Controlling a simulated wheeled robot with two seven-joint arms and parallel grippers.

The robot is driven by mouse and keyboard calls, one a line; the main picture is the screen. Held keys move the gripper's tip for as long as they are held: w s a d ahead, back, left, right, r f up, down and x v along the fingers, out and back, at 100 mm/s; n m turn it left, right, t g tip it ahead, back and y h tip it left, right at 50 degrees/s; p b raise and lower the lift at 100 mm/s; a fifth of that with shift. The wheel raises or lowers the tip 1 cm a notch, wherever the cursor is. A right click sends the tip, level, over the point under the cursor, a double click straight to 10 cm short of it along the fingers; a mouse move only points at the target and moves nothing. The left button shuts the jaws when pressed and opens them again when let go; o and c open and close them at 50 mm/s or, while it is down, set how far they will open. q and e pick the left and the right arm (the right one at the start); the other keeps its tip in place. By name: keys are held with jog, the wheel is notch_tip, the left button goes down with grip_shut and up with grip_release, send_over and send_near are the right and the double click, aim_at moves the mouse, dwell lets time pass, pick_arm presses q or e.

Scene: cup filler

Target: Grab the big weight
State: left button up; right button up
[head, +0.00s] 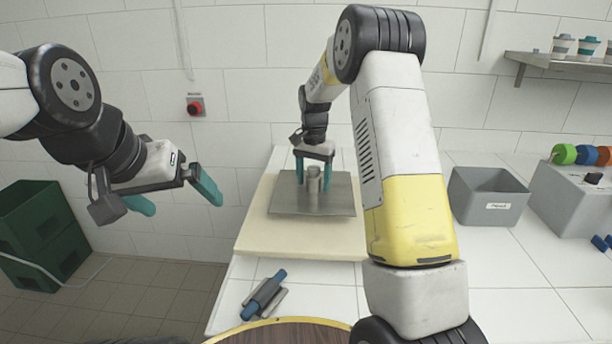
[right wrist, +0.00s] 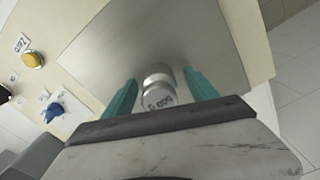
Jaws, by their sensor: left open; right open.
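The big weight, a grey metal cylinder with a knobbed top (head: 313,186), stands upright on a steel plate (head: 285,205). It also shows in the right wrist view (right wrist: 160,92), with a label that seems to read 500 g. My right gripper (head: 313,178) is open, pointing down, with its teal fingers on either side of the weight. In the right wrist view a gap shows between the weight and each finger. My left gripper (head: 187,206) is open and empty, in the air at the left, away from the weight.
The plate lies on a cream base (head: 265,243), which has a yellow button (right wrist: 34,61) and a blue knob (right wrist: 53,112). A grey bin (head: 490,207) stands on the right. A blue-ended metal object (head: 264,295) lies near the front. Green crates (head: 35,230) are at far left.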

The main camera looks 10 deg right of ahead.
grip_shut()
